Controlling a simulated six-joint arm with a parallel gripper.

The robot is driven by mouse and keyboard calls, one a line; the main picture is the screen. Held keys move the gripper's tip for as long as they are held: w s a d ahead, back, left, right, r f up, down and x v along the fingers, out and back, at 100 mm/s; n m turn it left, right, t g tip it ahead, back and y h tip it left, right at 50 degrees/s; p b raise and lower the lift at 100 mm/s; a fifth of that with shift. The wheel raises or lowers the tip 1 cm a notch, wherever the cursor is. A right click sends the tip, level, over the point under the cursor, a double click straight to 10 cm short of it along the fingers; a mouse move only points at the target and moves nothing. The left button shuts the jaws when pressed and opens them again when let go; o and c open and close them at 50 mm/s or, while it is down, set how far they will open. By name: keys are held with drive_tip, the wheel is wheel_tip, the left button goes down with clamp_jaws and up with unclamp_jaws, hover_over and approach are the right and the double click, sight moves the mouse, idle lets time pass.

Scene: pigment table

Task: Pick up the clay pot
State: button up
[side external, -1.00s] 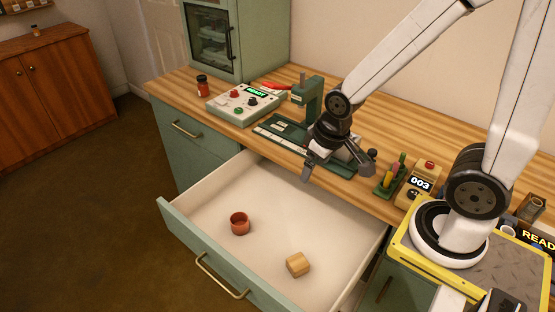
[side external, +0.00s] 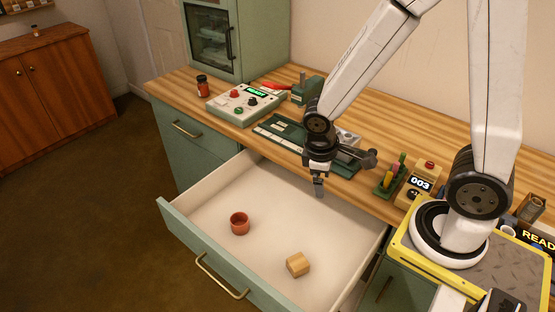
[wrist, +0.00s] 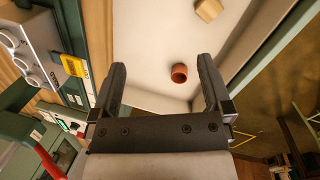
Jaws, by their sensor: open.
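The clay pot (side external: 239,223) is a small reddish-brown open cup standing in the left part of the open drawer (side external: 205,205). In the wrist view the pot (wrist: 179,73) shows beyond the fingertips, between them and right of the middle. My gripper (side external: 319,190) hangs pointing down over the drawer's back edge near the counter, well apart from the pot. In the wrist view my gripper (wrist: 162,78) has its two dark fingers spread wide with nothing between them.
A wooden block (side external: 298,264) lies in the drawer's front right and also shows in the wrist view (wrist: 209,9). The drawer walls stand around both. A green press (side external: 306,88), a control box (side external: 246,103) and a counter display (side external: 419,186) stand on the worktop. The drawer's middle is clear.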

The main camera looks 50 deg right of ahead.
drive_tip(key=w+d+f+n+t+h, duration=0.45)
drive_tip(key=w+f+n+h, duration=0.55)
drive_tip(key=n, duration=0.5)
drive_tip(key=w+a+f+n+t+y, duration=0.2)
drive_tip(key=a+f+n+t+y, duration=0.1)
drive_tip(key=a+n+t, duration=0.3)
drive_tip(key=w+a+f+n+t+y, duration=0.3)
drive_tip(key=a+f+n+t+y, duration=0.1)
drive_tip(key=a+n+t, duration=0.3)
drive_tip(key=shift+a+f+n+y, duration=0.3)
drive_tip(key=shift+a+f+n, duration=0.2)
drive_tip(key=shift+f, duration=0.25)
